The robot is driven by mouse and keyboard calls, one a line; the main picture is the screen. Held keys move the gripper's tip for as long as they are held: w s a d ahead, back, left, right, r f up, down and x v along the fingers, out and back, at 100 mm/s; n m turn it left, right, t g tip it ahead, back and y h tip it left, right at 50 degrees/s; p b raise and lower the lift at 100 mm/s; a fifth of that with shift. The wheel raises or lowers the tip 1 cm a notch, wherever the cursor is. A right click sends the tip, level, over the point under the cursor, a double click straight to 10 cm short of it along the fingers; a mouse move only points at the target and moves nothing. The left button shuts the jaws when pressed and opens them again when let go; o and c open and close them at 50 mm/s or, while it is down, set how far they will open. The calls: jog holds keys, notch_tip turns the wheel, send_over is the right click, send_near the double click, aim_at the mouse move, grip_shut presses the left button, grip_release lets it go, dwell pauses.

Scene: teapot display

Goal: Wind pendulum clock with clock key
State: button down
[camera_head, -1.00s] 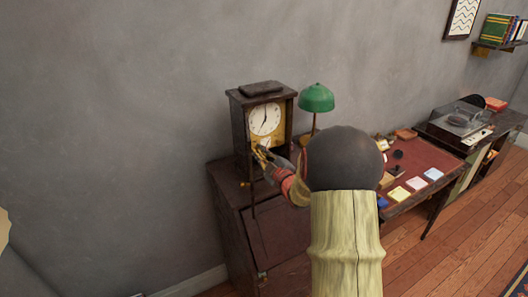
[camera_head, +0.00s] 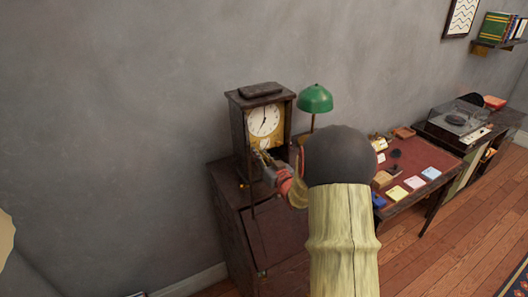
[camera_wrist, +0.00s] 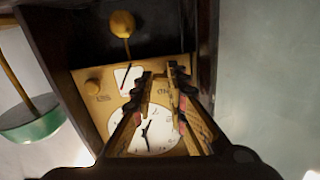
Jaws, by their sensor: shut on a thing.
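The pendulum clock (camera_head: 236,125) is a dark wooden case with a white dial (camera_head: 263,120) on a brass face. It stands on a dark cabinet. The wrist view shows the clock upside down, with its dial (camera_wrist: 150,132) low, a round brass knob (camera_wrist: 95,86) on the face and the round pendulum bob (camera_wrist: 122,24) in the dark opening. My gripper (camera_head: 260,155) is at the lower clock front. In the wrist view my gripper (camera_wrist: 160,76) is shut on the small brass clock key (camera_wrist: 162,88), mostly hidden between the fingers. I cannot tell whether the key sits in a winding hole.
The cabinet (camera_head: 228,195) bears the clock. A green lamp (camera_head: 315,99) stands close to its right. A desk (camera_head: 420,160) with coloured notes and small items stands further right, then a record player (camera_head: 460,117). The wall is close behind.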

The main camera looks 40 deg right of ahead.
jog(key=shift+w+a+m+p, duration=0.15)
jog(key=shift+m+p, duration=0.2)
jog(key=shift+m, duration=0.5)
jog(key=shift+s+a+m+p, duration=0.15)
jog(key=shift+m+p, duration=0.15)
jog(key=shift+m, duration=0.6)
jog(key=shift+w+a+m+p, duration=0.15)
jog(key=shift+m+p, duration=0.2)
jog(key=shift+m, duration=0.5)
jog(key=shift+r, duration=0.2)
jog(key=c, duration=2.2)
grip_release()
jog(key=shift+o, duration=0.6)
jog(key=shift+a+r, duration=0.1)
jog(key=shift+r, duration=0.05)
jog(key=o, duration=0.3)
